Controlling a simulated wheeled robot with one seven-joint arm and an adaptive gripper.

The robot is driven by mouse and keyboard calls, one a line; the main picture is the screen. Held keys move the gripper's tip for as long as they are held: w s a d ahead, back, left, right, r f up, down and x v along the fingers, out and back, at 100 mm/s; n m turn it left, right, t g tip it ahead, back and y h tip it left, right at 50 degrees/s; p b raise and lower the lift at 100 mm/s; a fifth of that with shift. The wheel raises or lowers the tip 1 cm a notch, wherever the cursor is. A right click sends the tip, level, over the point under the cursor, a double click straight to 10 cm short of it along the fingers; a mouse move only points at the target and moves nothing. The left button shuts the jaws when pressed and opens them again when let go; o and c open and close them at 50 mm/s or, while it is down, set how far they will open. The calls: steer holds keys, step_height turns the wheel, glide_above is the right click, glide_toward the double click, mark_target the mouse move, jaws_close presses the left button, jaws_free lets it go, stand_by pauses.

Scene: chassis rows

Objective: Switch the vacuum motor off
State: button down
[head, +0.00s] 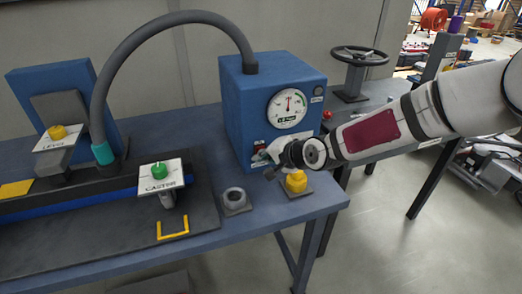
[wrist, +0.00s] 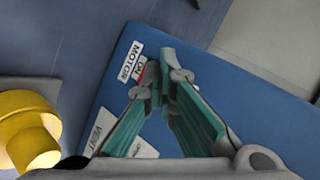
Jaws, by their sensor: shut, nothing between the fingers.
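The vacuum motor's blue box (head: 236,110) stands on the blue bench, with a round gauge (head: 288,108) on its front. Low on that front is a small red-and-white switch area (head: 259,146), partly covered by my gripper (head: 268,160). In the wrist view the blue panel (wrist: 215,50) carries a MOTOR label (wrist: 131,62) and a red plate with white lettering (wrist: 147,73). My gripper (wrist: 162,84) is shut and empty, its tips right by the red plate. A small grey piece at the tips may be the switch lever. I cannot tell whether they touch.
A yellow knob (head: 296,181) stands on the bench close below my gripper, beside a grey ring (head: 234,198). A VENT label (wrist: 106,134) is on the panel. A grey hose (head: 150,38) arches left from the box. A handwheel (head: 360,55) stands behind, right.

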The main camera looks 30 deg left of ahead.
steer(key=shift+d, duration=0.1)
steer(key=shift+s+d+f+p, duration=0.1)
steer(key=shift+s+d+p, duration=0.2)
steer(key=shift+s+d, duration=0.15)
steer(key=shift+s+d+f+p, duration=0.15)
steer(key=shift+s+d+p, duration=0.4)
steer(key=shift+s+d, duration=0.35)
steer(key=shift+s+d+f+p, duration=0.15)
steer(key=shift+s+d+p, duration=0.45)
steer(key=shift+d, duration=0.4)
steer(key=shift+s, duration=0.1)
